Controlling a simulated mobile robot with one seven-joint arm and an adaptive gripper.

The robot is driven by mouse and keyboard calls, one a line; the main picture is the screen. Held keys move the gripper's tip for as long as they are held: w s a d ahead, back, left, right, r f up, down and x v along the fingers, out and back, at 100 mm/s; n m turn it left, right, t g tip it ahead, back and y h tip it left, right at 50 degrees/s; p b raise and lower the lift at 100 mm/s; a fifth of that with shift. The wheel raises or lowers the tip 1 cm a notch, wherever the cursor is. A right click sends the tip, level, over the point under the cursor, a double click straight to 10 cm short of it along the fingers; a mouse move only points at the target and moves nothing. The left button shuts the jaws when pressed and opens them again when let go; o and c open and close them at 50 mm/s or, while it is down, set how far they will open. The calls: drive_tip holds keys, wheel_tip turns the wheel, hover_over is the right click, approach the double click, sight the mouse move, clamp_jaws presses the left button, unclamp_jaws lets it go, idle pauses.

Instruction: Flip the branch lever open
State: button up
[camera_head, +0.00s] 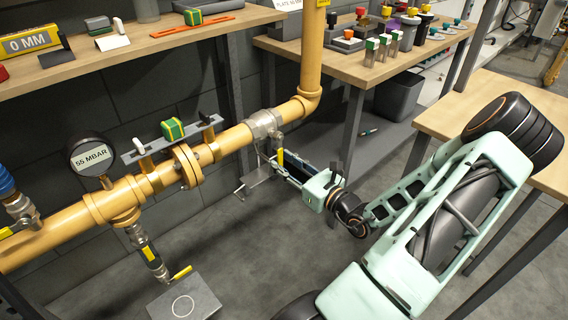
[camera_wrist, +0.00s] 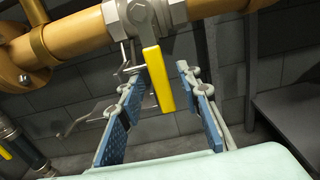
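A yellow lever (camera_head: 280,157) hangs down from a silver valve (camera_head: 264,123) on the yellow pipe. In the wrist view the lever (camera_wrist: 158,78) points down and slightly right below its valve (camera_wrist: 135,16). My gripper (camera_head: 276,171) is beside this lever, below the pipe. In the wrist view my gripper (camera_wrist: 161,92) has its two blue-padded fingers apart, with the lever showing between them; contact is not visible. Another yellow lever (camera_head: 181,272) sits low on the vertical leg below the gauge. Neither lever's label is readable, so which is the branch lever cannot be told.
The pressure gauge (camera_head: 90,157) reads 55 MBAR. A grey rail (camera_head: 150,148) with a green-yellow block (camera_head: 173,129) stands above the pipe. A grey plate (camera_head: 185,301) lies below the leg. Workbenches (camera_head: 345,68) stand behind; a dark bin (camera_head: 399,97) is underneath.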

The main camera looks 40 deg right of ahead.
clamp_jaws()
